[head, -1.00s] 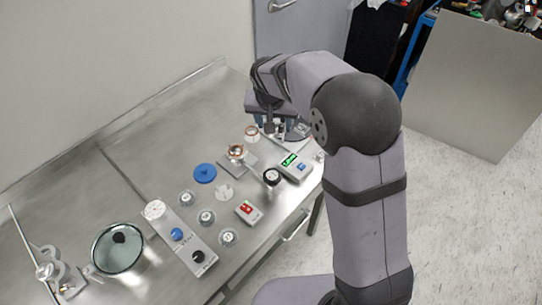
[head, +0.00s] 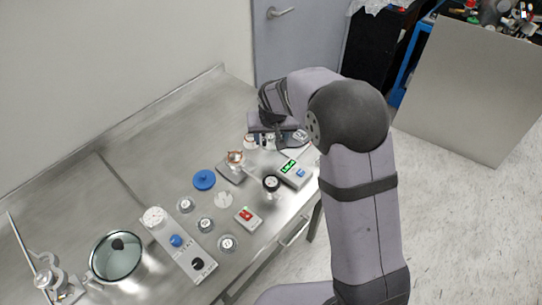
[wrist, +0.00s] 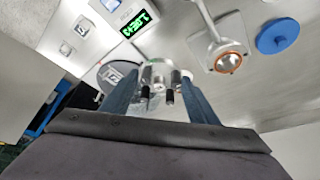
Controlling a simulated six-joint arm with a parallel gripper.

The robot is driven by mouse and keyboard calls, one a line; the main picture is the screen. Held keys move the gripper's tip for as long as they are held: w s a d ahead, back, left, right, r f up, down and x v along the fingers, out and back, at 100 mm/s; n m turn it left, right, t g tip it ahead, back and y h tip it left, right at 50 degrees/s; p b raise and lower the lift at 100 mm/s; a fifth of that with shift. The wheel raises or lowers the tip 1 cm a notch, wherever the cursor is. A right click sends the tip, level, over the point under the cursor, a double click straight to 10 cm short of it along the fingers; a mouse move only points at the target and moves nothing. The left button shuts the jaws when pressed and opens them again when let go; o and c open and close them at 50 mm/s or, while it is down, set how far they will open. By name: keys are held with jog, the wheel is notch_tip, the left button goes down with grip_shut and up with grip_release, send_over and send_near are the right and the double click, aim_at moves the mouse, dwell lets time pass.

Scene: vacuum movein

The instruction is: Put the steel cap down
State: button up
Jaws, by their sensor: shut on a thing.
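My gripper (wrist: 160,95) is shut on a silvery metal part, taken to be the steel cap (wrist: 158,73), with its two blue-grey fingers on either side. Two short dark pegs show in front of the cap. In the head view my gripper (head: 268,136) is low over the far right part of the bench, and its wrist hides much of the cap. I cannot tell whether the cap touches the bench. A dark round disc with a pale label (wrist: 118,74) is close to the left finger in the wrist view.
A box with a green display (head: 289,167) is near the gripper. A copper-topped fitting on a plate (head: 235,157) and a blue disc (head: 204,179) are left of it. Several small jars, a red-button box (head: 248,217) and a glass bowl (head: 116,257) stand nearer. The bench's back left is clear.

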aim_at(272, 142)
jog(key=shift+f+p, duration=0.85)
jog(key=shift+f, duration=3.15)
jog(key=shift+f, duration=0.2)
jog(key=o, duration=0.8)
jog(key=shift+o, duration=0.2)
jog(key=shift+r, duration=0.25)
jog(key=b+v, duration=0.3)
jog(key=v, duration=0.9)
